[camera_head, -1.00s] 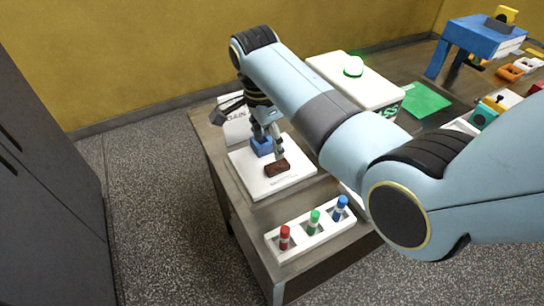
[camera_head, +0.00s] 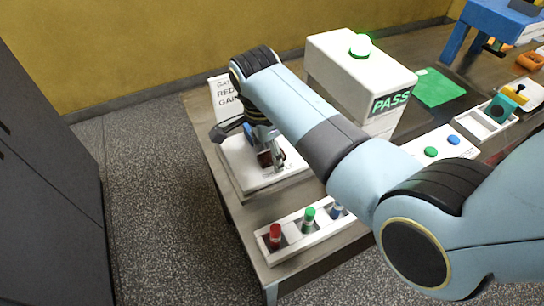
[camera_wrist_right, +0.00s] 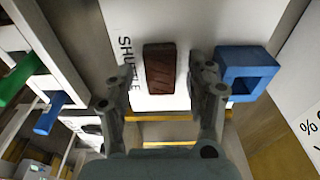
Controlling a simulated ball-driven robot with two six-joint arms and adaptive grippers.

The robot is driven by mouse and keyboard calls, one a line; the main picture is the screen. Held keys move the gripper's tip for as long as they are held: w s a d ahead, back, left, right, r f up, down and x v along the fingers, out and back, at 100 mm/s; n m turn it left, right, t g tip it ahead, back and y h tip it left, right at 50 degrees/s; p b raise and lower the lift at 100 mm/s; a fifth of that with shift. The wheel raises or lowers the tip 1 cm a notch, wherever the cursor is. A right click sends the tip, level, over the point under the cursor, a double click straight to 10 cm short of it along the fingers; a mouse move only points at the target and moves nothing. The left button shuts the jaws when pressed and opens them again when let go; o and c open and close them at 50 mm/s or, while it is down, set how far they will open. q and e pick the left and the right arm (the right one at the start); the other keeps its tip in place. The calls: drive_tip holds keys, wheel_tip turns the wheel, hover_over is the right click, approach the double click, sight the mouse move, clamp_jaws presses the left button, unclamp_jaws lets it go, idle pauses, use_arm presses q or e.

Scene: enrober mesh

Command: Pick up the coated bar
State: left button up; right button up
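The coated bar is a small dark brown block on a white plate marked SHUTTLE. In the right wrist view the coated bar (camera_wrist_right: 160,68) lies flat between and just beyond the fingers of my right gripper (camera_wrist_right: 160,90), with gaps at both sides. The fingers are spread and empty. In the head view the bar (camera_head: 264,158) is partly hidden by my right gripper (camera_head: 268,158), which is low over the white plate (camera_head: 262,182). A blue square-holed block (camera_wrist_right: 246,73) stands to the right of the bar in the wrist view. My left gripper is not in view.
A white tray (camera_head: 300,240) with red, green and blue pegs stands at the table's front edge. A white box with a green PASS display (camera_head: 392,102) stands behind my right arm. A white sign (camera_head: 222,92) stands beyond the plate.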

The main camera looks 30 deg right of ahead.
drive_tip(key=shift+d, duration=0.2)
drive_tip(key=c, duration=0.8)
drive_tip(key=shift+o, duration=0.2)
